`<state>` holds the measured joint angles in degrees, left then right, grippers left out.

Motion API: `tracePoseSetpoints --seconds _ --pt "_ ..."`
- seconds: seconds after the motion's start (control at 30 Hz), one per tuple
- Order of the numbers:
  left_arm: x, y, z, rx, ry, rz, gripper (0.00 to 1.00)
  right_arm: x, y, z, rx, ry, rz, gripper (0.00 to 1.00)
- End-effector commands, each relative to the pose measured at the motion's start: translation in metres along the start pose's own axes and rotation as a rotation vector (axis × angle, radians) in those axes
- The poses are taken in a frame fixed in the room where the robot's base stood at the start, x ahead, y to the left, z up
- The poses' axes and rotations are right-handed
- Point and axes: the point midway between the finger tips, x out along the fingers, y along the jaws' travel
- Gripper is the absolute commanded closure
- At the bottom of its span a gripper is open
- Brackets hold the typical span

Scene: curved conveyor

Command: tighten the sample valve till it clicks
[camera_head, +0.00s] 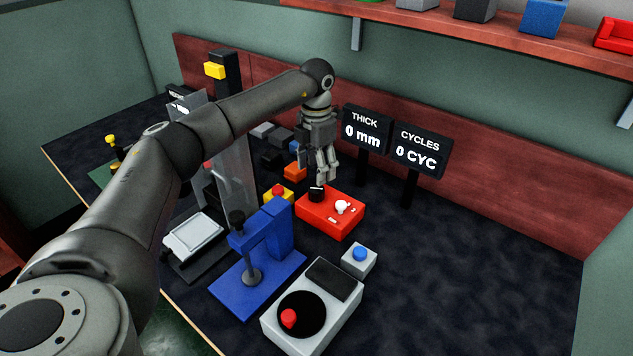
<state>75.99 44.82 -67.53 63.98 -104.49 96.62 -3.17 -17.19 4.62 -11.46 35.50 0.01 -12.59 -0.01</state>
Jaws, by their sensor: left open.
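No part is labelled as the sample valve, so I cannot tell for sure which one it is. A red box (327,222) in the middle of the bench carries a black knob (316,195) and a white knob (342,207). My left gripper (325,178) points down just above the black knob, its fingers open. I cannot tell whether the fingertips touch the knob. A grey unit (334,318) at the front has a black dial with a red knob (289,317). My right gripper is out of view.
A blue press (274,238) stands left of the red box. A blue button box (358,257) is in front. Behind stand signs reading "THICK 0 mm" (366,128) and "CYCLES 0 CYC" (419,149). A shelf (560,48) overhangs the back. The bench's right side is clear.

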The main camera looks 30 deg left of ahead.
Motion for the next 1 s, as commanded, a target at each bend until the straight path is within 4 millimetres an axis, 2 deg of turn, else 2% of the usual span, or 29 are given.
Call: tracePoseSetpoints --seconds 0.1,0.3,0.87,1.0 --pt "-0.024 0.0 0.001 0.0 -0.004 0.001 0.42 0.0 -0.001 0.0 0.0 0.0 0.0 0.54" --pt "-0.043 0.0 0.001 0.0 -0.002 -0.001 0.42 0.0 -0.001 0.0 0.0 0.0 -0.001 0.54" --pt "-0.046 0.0 0.0 0.0 0.0 -0.001 0.42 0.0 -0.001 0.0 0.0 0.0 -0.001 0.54" --pt "-0.045 -0.002 0.002 0.006 0.0 -0.002 0.42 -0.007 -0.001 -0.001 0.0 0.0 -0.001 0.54"
